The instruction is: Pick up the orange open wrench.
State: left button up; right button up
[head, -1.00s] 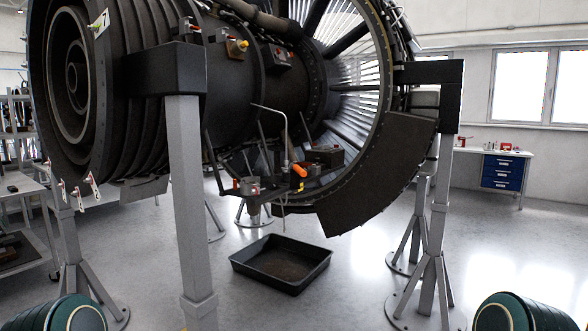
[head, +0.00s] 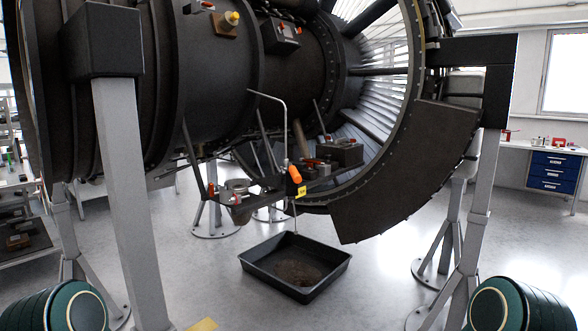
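I cannot make out an orange open wrench for sure. A small orange piece (head: 294,174) shows below the engine, by a thin bent grey rod, with a yellow tag (head: 302,190) just under it. It looks like a rounded grip, and I cannot tell whether it belongs to a wrench. Neither of my grippers is in view. Only rounded green parts of my own arms show at the bottom left and bottom right corners.
A large dark turbofan engine (head: 215,80) hangs on grey stands, with a post (head: 128,200) close at left. A black drip tray (head: 258,270) lies on the floor beneath. A workbench with blue drawers (head: 553,171) stands at the right, shelves (head: 25,238) at the left.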

aim_at(296, 178)
jog(key=i+l+u, duration=0.1)
jog(key=i+l, duration=0.25)
jog(key=i+l+u, duration=0.1)
jog(key=i+l, duration=0.25)
jog(key=l, duration=0.15)
